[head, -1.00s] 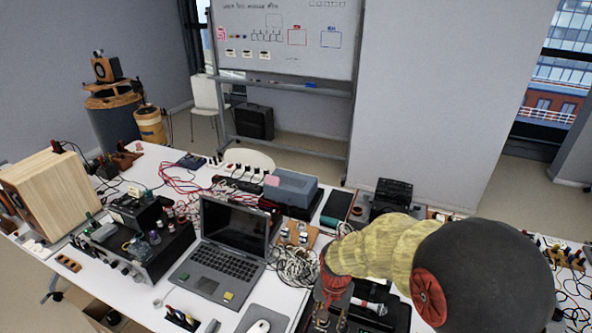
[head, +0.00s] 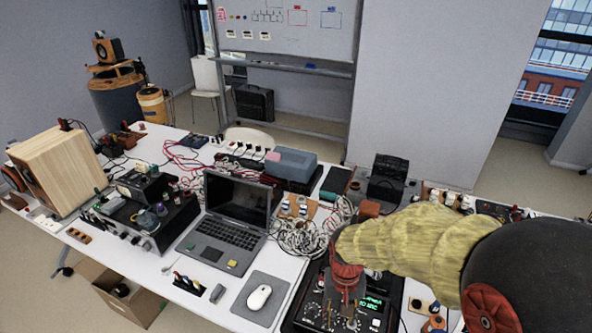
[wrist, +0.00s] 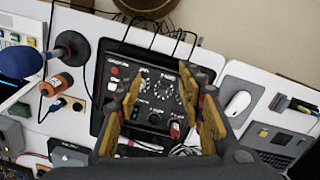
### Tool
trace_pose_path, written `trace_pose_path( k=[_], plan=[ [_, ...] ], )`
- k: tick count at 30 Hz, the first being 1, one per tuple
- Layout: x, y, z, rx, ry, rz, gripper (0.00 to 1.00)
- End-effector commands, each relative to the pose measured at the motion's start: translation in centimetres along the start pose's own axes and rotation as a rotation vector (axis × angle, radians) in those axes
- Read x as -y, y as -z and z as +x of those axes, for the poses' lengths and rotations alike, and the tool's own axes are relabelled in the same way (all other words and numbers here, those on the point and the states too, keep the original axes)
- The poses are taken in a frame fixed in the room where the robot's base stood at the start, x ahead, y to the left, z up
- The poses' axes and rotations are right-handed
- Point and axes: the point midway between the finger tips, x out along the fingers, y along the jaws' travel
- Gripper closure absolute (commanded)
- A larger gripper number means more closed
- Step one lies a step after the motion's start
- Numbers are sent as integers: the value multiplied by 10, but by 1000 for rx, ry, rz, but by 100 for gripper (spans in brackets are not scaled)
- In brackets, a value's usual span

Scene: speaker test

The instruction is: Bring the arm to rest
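My arm, black with a yellow sleeve, reaches in from the right in the head view. My gripper (head: 345,300) points down over a black control unit (head: 372,323) with knobs and a lit green display. In the wrist view my gripper (wrist: 166,88) is open, its two yellow-and-dark fingers well apart with nothing held between them. The control unit (wrist: 152,72) lies below and between the fingers; its knobs and buttons show there. I cannot tell the exact height of the fingertips above it.
A laptop (head: 228,228), a white mouse (head: 259,297) on a grey pad and loose cables (head: 300,238) lie left of my gripper. A wooden speaker (head: 58,172) stands far left. In the wrist view a blue-headed microphone (wrist: 22,64) stands left. The white table (head: 180,258) is crowded.

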Motion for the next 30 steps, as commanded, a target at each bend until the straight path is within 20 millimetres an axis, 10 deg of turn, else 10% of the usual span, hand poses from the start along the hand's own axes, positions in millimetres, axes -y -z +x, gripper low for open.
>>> trace_pose_path(
  k=[18, 30],
  plan=[
    [-64, -99, -130, -363, 33, -125, 61],
    [-85, -118, -172, -580, 33, -52, 61]
  ],
)
